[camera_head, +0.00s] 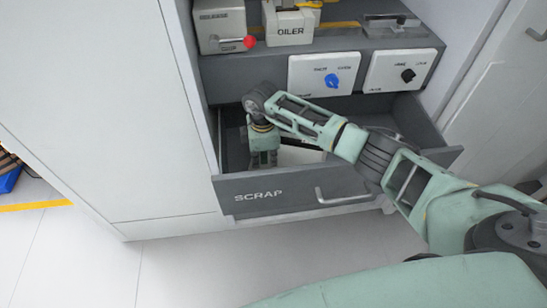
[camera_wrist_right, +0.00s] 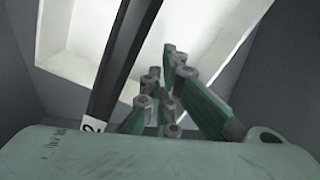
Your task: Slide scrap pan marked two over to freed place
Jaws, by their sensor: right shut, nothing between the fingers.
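The drawer marked SCRAP (camera_head: 260,197) is pulled open under the bench. My right gripper (camera_head: 263,160) points down inside its left part, shut and empty. A white pan (camera_head: 301,152) shows partly in the drawer to the right of the gripper, with my arm hiding some of it. In the right wrist view, my gripper fingers (camera_wrist_right: 166,85) are over a white surface, to the right of a dark bar (camera_wrist_right: 122,65). A white tag marked 2 (camera_wrist_right: 92,126) is at the bar's lower end. Whether the fingers touch the pan, I cannot tell. My left gripper is out of view.
Above the drawer, a panel carries a blue knob (camera_head: 332,80) and another a black knob (camera_head: 407,75). A box marked OILER (camera_head: 289,27) and a grey box with a red ball (camera_head: 222,25) stand higher up. The drawer walls close in around my gripper.

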